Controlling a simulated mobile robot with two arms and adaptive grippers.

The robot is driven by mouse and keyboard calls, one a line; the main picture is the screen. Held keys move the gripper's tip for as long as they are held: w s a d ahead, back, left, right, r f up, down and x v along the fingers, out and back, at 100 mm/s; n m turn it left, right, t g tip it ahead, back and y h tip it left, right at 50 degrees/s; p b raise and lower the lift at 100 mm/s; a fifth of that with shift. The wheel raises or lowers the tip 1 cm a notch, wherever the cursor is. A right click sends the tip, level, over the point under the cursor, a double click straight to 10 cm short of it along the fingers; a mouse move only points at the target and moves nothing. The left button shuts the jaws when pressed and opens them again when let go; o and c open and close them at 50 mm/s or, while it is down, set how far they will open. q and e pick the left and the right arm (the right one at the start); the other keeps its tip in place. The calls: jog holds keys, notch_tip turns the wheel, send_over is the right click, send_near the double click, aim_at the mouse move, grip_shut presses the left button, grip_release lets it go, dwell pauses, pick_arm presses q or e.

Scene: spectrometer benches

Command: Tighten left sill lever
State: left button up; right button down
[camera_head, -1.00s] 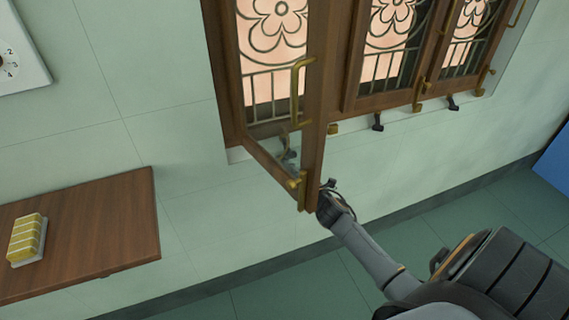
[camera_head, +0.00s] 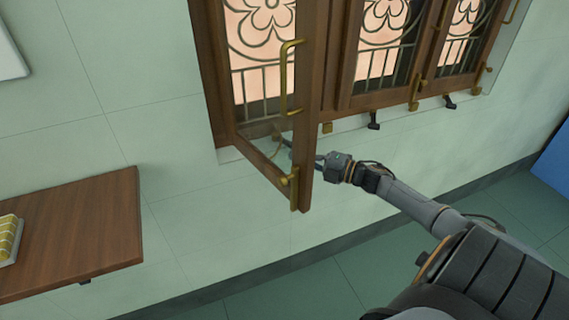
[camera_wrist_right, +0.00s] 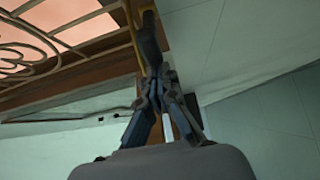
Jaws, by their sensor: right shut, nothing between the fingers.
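The window has three casements, and the left sash (camera_head: 304,120) stands swung open toward me. My right gripper (camera_head: 288,149) is shut and reaches behind that sash at the sill, partly seen through its glass. The left sill lever is hard to make out there; a small brownish shape (camera_head: 277,132) shows just beyond the fingertips. In the right wrist view my shut gripper (camera_wrist_right: 160,76) points at a dark upright piece (camera_wrist_right: 149,38) beside a brass strip; I cannot tell whether they touch. My left gripper is not in view.
Two dark sill levers (camera_head: 374,121) and (camera_head: 450,102) sit along the sill to the right. The open sash carries a brass handle (camera_head: 288,78) and a brass latch (camera_head: 289,181). A wooden shelf (camera_head: 80,235) with a yellow sponge (camera_head: 8,238) is at left.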

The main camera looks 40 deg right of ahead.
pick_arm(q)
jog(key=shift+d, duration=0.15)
pick_arm(e)
jog(key=v, duration=1.2)
jog(key=shift+d, duration=0.35)
jog(key=shift+f, duration=0.1)
